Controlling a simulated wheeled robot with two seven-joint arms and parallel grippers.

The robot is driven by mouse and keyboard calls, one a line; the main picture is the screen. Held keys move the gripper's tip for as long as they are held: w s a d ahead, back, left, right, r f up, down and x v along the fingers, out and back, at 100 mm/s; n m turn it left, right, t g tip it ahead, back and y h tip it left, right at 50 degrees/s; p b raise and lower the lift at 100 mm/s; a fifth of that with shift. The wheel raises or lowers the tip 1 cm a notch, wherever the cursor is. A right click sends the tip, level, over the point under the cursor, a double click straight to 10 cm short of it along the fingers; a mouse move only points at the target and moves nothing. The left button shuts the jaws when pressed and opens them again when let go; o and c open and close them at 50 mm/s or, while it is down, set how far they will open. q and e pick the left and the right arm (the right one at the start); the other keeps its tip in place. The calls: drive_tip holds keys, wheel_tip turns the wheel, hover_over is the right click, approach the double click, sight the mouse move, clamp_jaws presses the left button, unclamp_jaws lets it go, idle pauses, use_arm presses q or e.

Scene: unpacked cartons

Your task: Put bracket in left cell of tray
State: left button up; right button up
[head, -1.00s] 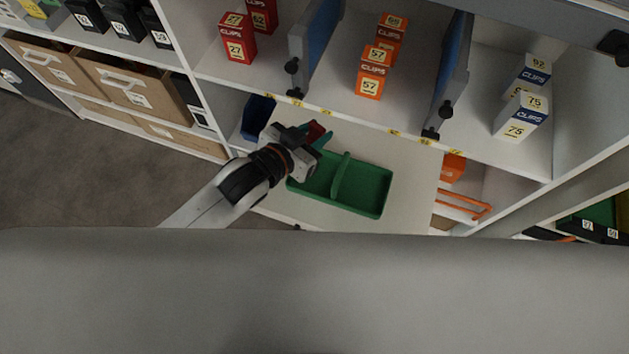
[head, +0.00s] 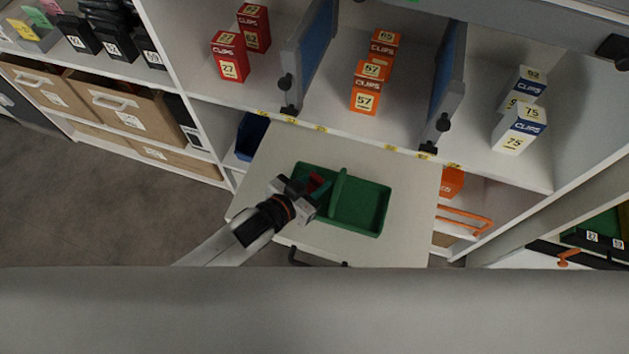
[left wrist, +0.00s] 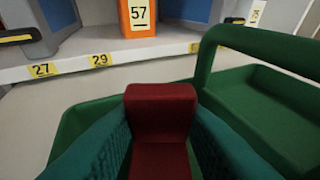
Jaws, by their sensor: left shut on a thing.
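The green tray (head: 362,208) lies on a pale tabletop and has a raised divider with a handle between its two cells. My left gripper (head: 318,187) is over the tray's left cell. Its teal fingers are shut on the dark red bracket (left wrist: 160,125), which fills the middle of the left wrist view. The bracket also shows as a small red patch in the head view (head: 316,180). Behind it the tray's left cell and handle (left wrist: 262,42) show. I cannot tell whether the bracket touches the tray floor. My right gripper is not in view.
The tabletop (head: 270,160) is clear around the tray. A shelf behind holds red (head: 230,57), orange (head: 367,88) and white-blue (head: 518,127) clip boxes between blue dividers (head: 314,50). A blue bin (head: 249,138) sits beyond the table's left side.

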use_arm(q)
drive_tip(key=o, duration=0.8)
drive_tip(key=shift+f, duration=0.1)
drive_tip(key=shift+o, duration=0.8)
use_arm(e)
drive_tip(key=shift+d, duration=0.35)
use_arm(q)
drive_tip(key=shift+s+a+r, duration=0.15)
drive_tip(key=shift+r, duration=0.1)
drive_tip(key=v, duration=1.1)
drive_tip(key=shift+s+a+r+p, duration=0.15)
drive_tip(key=shift+s+p, duration=0.15)
drive_tip(key=shift+p, duration=0.1)
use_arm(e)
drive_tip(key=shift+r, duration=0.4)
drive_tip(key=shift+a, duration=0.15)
